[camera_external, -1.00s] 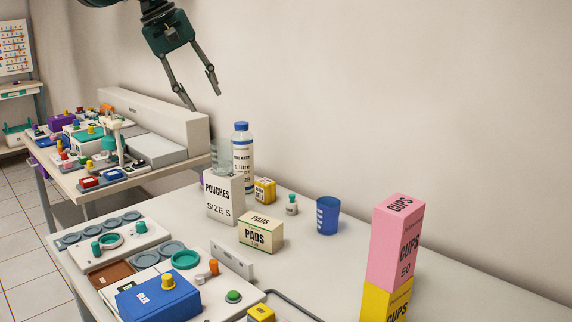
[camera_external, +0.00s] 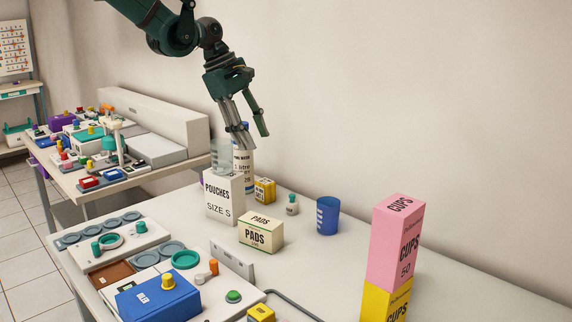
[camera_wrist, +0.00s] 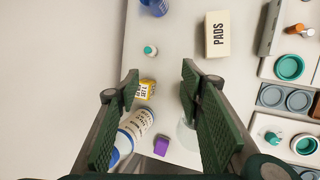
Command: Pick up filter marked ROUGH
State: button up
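No label reading ROUGH is legible in either view. A small yellow box with dark print (camera_external: 265,190) stands on the near table behind the POUCHES box; its print is too small to read for certain. It also shows in the wrist view (camera_wrist: 147,89), between my fingers. A small purple block (camera_wrist: 161,145) lies nearby, mostly hidden in the external view (camera_external: 201,182). My gripper (camera_external: 254,134) is open and empty, above the table by the white bottle with a blue cap (camera_wrist: 135,128), partly covering it in the external view. Its fingers point downward.
A clear cup (camera_external: 221,157) stands on the POUCHES box (camera_external: 224,199). The PADS box (camera_external: 260,233), a small teal-capped bottle (camera_external: 292,205) and a blue cup (camera_external: 328,216) stand nearby. Stacked CUPS boxes (camera_external: 396,244) rise at right.

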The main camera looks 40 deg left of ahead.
aim_at(292, 198)
jog(key=w+d+f+n, duration=0.1)
jog(key=w+f+n, duration=0.1)
jog(key=w+f, duration=0.2)
jog(key=w+d+f+n+g+b, duration=0.1)
jog(key=w+f, duration=0.3)
jog(key=f, duration=0.7)
jog(key=shift+d+f+n+h, duration=0.15)
jog(key=shift+d+n+h, duration=0.25)
jog(key=shift+n, duration=0.5)
jog(key=shift+x, duration=1.3)
jog(key=shift+d, duration=0.1)
jog(key=shift+b+x, duration=0.35)
jog(key=shift+x, duration=2.25)
jog(key=shift+w, duration=0.15)
jog(key=c, duration=0.8)
